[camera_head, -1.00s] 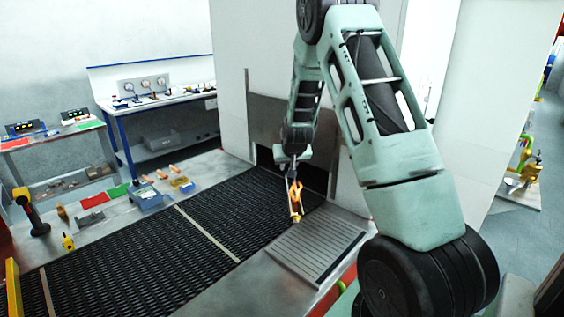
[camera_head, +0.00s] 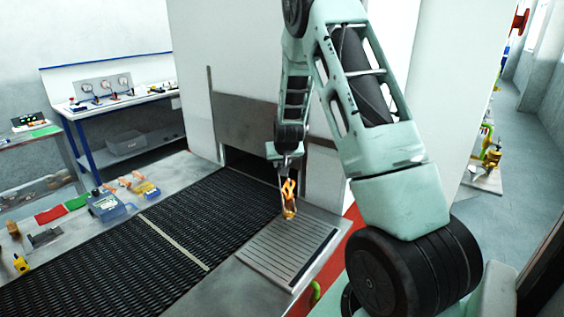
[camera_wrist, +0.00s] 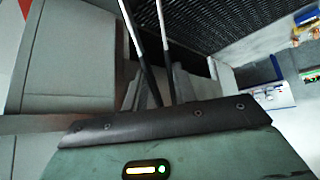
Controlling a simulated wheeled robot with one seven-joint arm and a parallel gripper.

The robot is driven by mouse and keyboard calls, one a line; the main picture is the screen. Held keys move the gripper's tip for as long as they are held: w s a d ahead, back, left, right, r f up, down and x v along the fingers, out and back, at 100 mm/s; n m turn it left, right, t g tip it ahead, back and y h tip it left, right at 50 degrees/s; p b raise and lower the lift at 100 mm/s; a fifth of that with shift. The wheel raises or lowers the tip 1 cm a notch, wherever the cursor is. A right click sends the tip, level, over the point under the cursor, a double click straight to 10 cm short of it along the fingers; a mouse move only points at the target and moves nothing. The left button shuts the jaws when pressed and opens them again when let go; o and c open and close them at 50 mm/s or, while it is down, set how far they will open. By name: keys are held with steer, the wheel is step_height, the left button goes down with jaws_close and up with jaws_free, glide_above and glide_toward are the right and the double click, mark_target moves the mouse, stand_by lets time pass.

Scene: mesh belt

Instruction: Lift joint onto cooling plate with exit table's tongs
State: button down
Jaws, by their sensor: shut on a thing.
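My gripper (camera_head: 287,163) hangs at the end of my arm beside the oven opening, shut on the tongs. The joint is in the air near the far edge of the ribbed grey cooling plate (camera_head: 285,255), which looks bare.
The black mesh belt (camera_head: 185,225) runs left of the plate from the dark oven opening (camera_head: 250,165). A blue box (camera_head: 106,207), red and green mats and small parts lie on the table beyond the belt. A bench with gauges (camera_head: 105,90) stands behind.

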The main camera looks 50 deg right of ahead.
step_height(320, 180, down, 9)
steer(key=b, duration=0.5)
steer(key=shift+r, duration=0.2)
steer(key=c, duration=1.5)
jaws_free()
step_height(320, 180, up, 10)
steer(key=p, duration=0.6)
